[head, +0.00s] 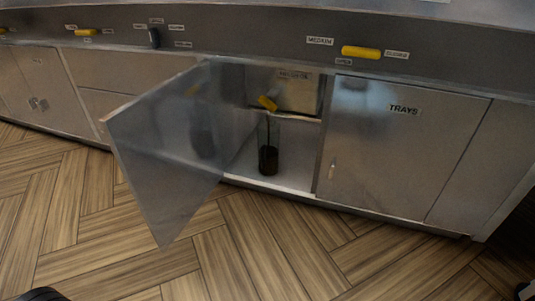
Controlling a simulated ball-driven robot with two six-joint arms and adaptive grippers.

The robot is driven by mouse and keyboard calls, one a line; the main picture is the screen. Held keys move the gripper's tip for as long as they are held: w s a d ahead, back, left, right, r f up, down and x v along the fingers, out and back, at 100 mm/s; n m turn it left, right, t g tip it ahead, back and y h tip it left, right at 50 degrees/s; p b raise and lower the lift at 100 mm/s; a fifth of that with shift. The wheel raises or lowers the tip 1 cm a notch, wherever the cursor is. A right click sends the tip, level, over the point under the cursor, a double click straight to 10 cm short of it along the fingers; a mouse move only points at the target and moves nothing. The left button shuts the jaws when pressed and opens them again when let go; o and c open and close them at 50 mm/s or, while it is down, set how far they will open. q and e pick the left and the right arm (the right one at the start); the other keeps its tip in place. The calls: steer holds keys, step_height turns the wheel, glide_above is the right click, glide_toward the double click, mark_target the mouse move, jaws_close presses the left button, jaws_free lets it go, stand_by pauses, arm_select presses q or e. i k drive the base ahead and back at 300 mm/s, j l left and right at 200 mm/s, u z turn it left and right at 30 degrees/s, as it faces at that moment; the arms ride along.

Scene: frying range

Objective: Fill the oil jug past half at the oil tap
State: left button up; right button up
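The oil jug (268,161) stands upright on the floor of the open cabinet, under the oil tap. Dark brown oil fills its lower part; its clear upper wall is faint, so the exact level against half is hard to tell. The oil tap's yellow handle (267,103) sits tilted above the jug, inside the cabinet. A thin dark line runs down from the tap toward the oil and looks like a stream. Neither gripper can be made out. Only small dark parts, perhaps of my arms, show at the bottom left corner and lower right edge.
The cabinet door (169,151) stands swung open to the left, out over the wooden floor (235,250). A closed door labelled TRAYS (398,150) is to the right. Yellow knobs (361,52) sit on the front panel above. The floor ahead is clear.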

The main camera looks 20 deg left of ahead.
mark_target(263, 99)
steer(key=i+j, duration=0.2)
steer(key=i, duration=0.3)
steer(key=i+j, duration=0.2)
steer(key=i, duration=0.3)
